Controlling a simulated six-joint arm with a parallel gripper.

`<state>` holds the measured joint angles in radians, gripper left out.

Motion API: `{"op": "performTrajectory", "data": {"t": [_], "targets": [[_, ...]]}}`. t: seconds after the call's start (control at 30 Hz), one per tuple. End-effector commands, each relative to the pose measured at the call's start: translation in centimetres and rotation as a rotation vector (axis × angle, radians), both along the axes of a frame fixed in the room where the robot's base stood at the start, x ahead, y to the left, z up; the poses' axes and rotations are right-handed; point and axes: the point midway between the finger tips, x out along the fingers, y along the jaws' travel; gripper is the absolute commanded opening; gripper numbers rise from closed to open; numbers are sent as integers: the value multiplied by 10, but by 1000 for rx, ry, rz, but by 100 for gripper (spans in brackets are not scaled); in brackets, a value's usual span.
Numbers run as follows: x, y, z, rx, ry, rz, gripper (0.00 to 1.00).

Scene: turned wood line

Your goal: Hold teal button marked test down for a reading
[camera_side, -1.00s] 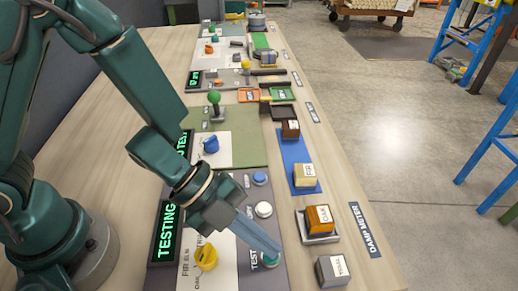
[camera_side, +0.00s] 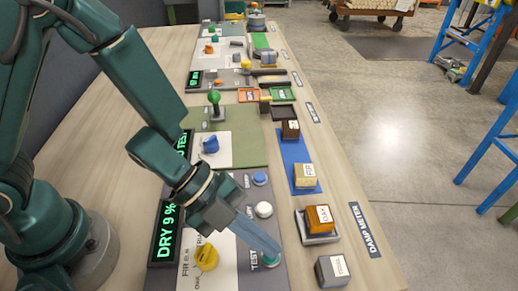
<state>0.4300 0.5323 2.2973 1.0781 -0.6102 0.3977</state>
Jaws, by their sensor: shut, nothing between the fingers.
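The teal button (camera_side: 271,261) marked TEST sits at the front right of the grey panel. My gripper (camera_side: 274,249) is shut and empty, with its fingertips down on the top of the button. The fingers partly cover the button, so I cannot tell how far it is pressed. The display (camera_side: 166,232) at the panel's left reads "DRY 9 %" in green letters. An orange-brown block labelled OAK (camera_side: 319,217) sits on the plate of the damp meter at the right.
A yellow knob (camera_side: 206,257), a white button (camera_side: 264,209) and a blue button (camera_side: 260,179) stand close around my gripper. A grey block (camera_side: 332,270) and a pale block labelled FIR (camera_side: 304,173) stand to the right. Bare tabletop lies along the right edge.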

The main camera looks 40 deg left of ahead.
Motion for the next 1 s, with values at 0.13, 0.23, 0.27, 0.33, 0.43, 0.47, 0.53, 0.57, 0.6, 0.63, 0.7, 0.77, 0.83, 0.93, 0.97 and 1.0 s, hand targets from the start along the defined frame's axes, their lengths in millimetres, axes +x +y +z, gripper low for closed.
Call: {"op": "performTrajectory", "data": {"t": [0.13, 0.23, 0.27, 0.33, 0.43, 0.47, 0.53, 0.57, 0.6, 0.63, 0.7, 0.77, 0.83, 0.93, 0.97, 1.0], "targets": [[0, 0, 0, 1, 0, 0, 0], [0, 0, 0, 1, 0, 0, 0], [0, 0, 0, 1, 0, 0, 0], [0, 0, 0, 1, 0, 0, 0], [0, 0, 0, 1, 0, 0, 0], [0, 0, 0, 1, 0, 0, 0], [0, 0, 0, 1, 0, 0, 0], [0, 0, 0, 1, 0, 0, 0], [0, 0, 0, 1, 0, 0, 0], [0, 0, 0, 1, 0, 0, 0], [0, 0, 0, 1, 0, 0, 0], [0, 0, 0, 1, 0, 0, 0], [0, 0, 2, 0, -1, -2, 0], [0, 0, 7, -1, -2, -4, 0], [0, 0, 9, -1, -3, -2, 0], [0, 0, 11, -1, -3, -3, 0]]}}
